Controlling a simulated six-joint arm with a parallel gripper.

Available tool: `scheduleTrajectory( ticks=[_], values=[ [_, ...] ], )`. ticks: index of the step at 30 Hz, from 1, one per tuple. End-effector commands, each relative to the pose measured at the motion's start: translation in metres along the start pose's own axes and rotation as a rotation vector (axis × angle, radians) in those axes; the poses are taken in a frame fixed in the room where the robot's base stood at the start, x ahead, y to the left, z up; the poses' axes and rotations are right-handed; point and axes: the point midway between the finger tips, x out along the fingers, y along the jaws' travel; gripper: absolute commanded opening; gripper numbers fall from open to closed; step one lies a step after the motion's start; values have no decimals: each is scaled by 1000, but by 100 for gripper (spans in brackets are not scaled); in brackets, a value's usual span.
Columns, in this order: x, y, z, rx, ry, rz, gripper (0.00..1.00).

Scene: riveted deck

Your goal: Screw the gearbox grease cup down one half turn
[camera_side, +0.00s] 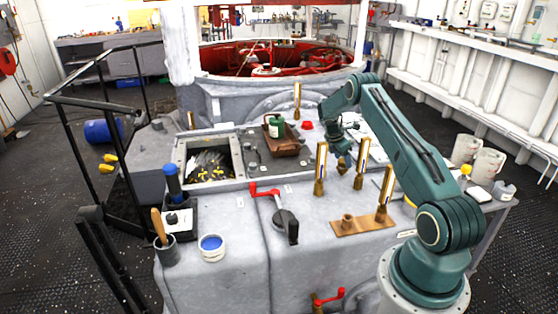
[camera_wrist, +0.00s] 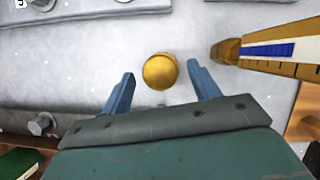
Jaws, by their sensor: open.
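The grease cup (camera_wrist: 160,71) is a round brass cap on the grey deck, near the middle of the wrist view. My gripper (camera_wrist: 160,69) is open, with one blue finger on each side of the cup and a clear gap to both. In the side view my gripper (camera_side: 341,152) points down over a small brass piece (camera_side: 342,168), which looks like the same cup. Whether the fingertips are level with the cup or above it, I cannot tell.
A brass sight gauge (camera_wrist: 265,50) stands close to the right finger in the wrist view. More brass gauges (camera_side: 321,168) (camera_side: 362,163) stand around the arm.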

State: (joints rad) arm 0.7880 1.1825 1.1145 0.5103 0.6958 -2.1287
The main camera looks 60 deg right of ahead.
Motion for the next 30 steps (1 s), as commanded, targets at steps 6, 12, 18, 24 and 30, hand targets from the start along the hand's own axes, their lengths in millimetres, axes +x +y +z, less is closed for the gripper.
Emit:
scheduleTrajectory(
  ticks=[6,12,18,24,30],
  values=[
    [5,0,0,0,0,1,61],
    [5,0,0,0,0,0,55],
    [4,0,0,0,0,0,16],
    [4,0,0,4,0,-2,16],
    [4,0,0,39,-1,-17,16]
  ],
)
